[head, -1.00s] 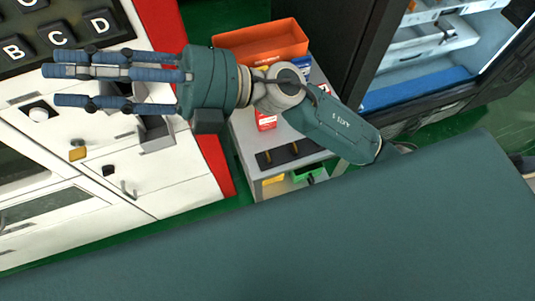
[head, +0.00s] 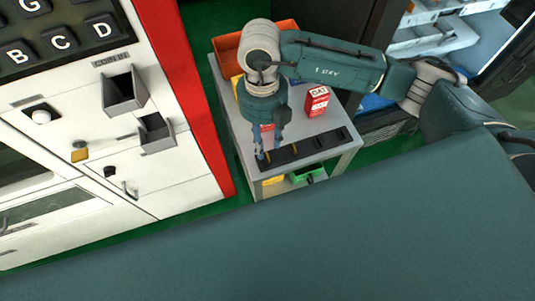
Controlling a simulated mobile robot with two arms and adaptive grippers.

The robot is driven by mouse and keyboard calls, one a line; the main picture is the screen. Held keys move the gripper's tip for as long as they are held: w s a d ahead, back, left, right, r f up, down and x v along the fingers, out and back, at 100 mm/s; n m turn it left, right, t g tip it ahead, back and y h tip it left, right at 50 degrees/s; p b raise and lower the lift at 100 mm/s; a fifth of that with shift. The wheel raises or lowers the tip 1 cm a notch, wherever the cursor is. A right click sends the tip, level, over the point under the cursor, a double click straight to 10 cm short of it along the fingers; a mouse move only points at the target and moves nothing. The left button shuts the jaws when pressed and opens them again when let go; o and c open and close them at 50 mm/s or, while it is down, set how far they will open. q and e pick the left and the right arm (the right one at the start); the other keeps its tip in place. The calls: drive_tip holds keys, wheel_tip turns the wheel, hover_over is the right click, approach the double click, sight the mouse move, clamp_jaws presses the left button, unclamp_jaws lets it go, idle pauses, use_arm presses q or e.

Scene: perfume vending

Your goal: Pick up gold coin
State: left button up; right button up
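My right gripper (head: 270,152) points down over the left part of a black slotted holder (head: 328,141) on the small grey table. Its fingers look apart, one nearer the left end of the holder. A small gold coin (head: 294,151) stands in the holder just right of the fingers. A second gold spot shows at the fingertips; the fingers partly hide it, and I cannot tell whether they touch it. My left gripper is out of view.
A red box (head: 317,101) stands on the grey table (head: 343,159) behind the holder. An orange bin (head: 226,47) is at the back left. A white panel with lettered keys and a coin-labelled chute (head: 123,94) stands left, edged by a red strip (head: 187,90).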

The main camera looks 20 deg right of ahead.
sight(266, 162)
wheel_tip(266, 162, down, 5)
drive_tip(key=shift+s+r+p, duration=0.1)
drive_tip(key=shift+p, duration=0.95)
drive_tip(key=shift+f, duration=0.5)
drive_tip(key=shift+c, duration=0.3)
clamp_jaws()
